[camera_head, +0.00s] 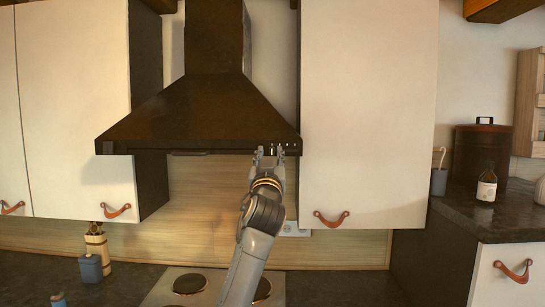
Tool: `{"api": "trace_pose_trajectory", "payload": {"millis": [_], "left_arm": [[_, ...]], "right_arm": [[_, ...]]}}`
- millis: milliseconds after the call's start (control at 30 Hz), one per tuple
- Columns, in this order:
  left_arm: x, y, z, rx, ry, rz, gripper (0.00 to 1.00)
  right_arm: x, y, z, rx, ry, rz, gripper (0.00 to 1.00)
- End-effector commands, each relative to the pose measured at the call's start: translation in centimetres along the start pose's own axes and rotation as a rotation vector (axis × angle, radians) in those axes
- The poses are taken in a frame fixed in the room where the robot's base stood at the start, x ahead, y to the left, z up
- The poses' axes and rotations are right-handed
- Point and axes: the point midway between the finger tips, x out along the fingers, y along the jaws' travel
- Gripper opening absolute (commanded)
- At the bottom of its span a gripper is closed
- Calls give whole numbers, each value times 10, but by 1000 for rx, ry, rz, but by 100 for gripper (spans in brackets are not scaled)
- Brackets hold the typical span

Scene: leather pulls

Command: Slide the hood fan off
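The range hood (200,112) is dark brown, a sloped canopy with a flue above, mounted between white cabinets. Its front strip (215,152) runs along the bottom edge, with small light control marks near the right end. The gripper partly hides the controls.
A stove with round hotplates (190,284) lies below my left arm. White wall cabinets with leather pulls flank the hood; the right one (368,110) is close to the gripper. A utensil holder (97,246) and a blue-grey canister (90,268) stand at left. A bottle (487,187) stands on the right counter.

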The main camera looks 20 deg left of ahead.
Motion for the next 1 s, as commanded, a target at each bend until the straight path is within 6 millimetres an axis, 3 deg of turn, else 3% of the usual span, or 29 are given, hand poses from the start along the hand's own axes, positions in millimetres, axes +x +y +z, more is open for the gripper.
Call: {"api": "trace_pose_trajectory", "payload": {"millis": [267, 433, 1000], "left_arm": [[-1, 1, 0, 0, 0, 1, 37], [-12, 1, 1, -1, 0, 2, 37], [-109, 0, 1, -1, -1, 1, 37]], "right_arm": [[0, 3, -1, -2, 1, 3, 40], [0, 2, 0, -1, 1, 2, 40], [0, 0, 0, 0, 0, 0, 40]]}}
